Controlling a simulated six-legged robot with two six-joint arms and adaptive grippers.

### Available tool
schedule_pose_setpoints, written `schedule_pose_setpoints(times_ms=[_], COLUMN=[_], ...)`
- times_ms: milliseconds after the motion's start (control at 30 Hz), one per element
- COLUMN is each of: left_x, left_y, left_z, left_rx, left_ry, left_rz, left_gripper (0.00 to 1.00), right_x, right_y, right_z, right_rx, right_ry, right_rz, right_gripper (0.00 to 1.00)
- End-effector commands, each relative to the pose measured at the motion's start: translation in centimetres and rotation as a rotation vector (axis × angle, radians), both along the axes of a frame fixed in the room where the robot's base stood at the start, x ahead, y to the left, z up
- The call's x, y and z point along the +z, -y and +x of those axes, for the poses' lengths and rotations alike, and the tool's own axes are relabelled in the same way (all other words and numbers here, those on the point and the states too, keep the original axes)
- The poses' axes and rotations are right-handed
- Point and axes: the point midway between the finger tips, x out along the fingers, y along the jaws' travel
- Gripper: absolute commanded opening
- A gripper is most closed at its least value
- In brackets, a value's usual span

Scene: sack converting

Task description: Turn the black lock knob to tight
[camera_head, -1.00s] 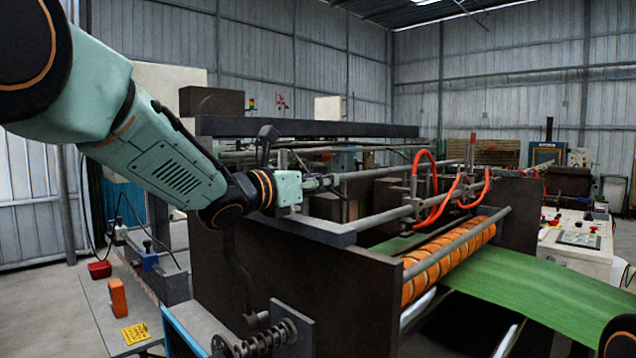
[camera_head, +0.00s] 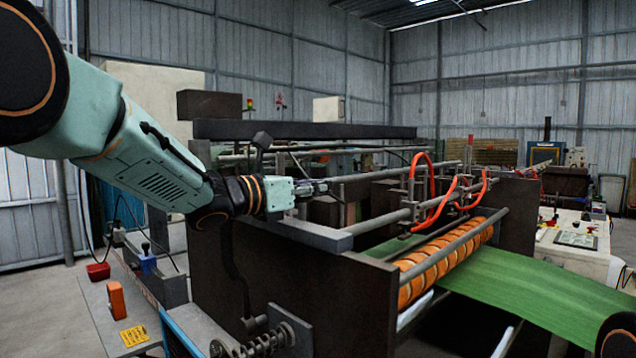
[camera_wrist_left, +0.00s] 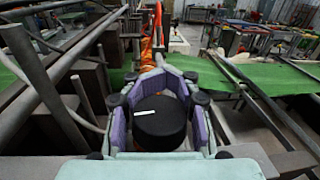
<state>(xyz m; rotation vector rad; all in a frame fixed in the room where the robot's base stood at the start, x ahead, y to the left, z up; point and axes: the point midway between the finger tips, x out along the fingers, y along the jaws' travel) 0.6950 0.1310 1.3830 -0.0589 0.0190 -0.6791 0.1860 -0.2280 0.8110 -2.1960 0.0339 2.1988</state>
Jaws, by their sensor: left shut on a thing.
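The black lock knob (camera_wrist_left: 160,124) is a round, flat-topped black cylinder with a white mark line on its top. It shows in the left wrist view between the purple-padded fingers of my left gripper (camera_wrist_left: 158,108). The fingers are closed around its sides. The white line lies nearly level, on the left half of the knob's top. In the head view my left gripper (camera_head: 318,187) reaches in from the left over the machine's near frame. The knob cannot be made out there. My right gripper is not in view.
Metal bars (camera_head: 385,222) and orange hoses (camera_head: 425,190) stand just beyond the gripper. An orange roller (camera_head: 445,250) carries a green sheet (camera_head: 520,295) at the right. The dark side plate (camera_head: 290,270) stands below the arm. A side table (camera_head: 100,320) is at the lower left.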

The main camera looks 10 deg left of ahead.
Motion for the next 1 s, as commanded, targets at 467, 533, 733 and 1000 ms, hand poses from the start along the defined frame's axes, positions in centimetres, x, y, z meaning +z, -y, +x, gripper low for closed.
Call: schedule_pose_setpoints(times_ms=[467,533,733,1000], left_x=[-0.4,-0.4,-0.2,0.0], left_y=[0.8,0.9,1.0,1.1], left_z=[-1.1,-1.2,-1.6,-2.0], left_rx=[-0.424,-0.474,-0.593,-0.711], left_ry=[-0.006,-0.006,-0.005,-0.004], left_rz=[-0.002,-0.002,-0.001,-0.002], left_gripper=[0.00,0.00,0.00,0.00], right_x=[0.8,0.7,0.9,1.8], right_y=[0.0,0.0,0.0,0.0], right_z=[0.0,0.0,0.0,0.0], right_rx=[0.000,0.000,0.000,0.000], right_ry=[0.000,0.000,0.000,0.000], right_rz=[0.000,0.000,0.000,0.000], right_gripper=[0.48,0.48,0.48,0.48])
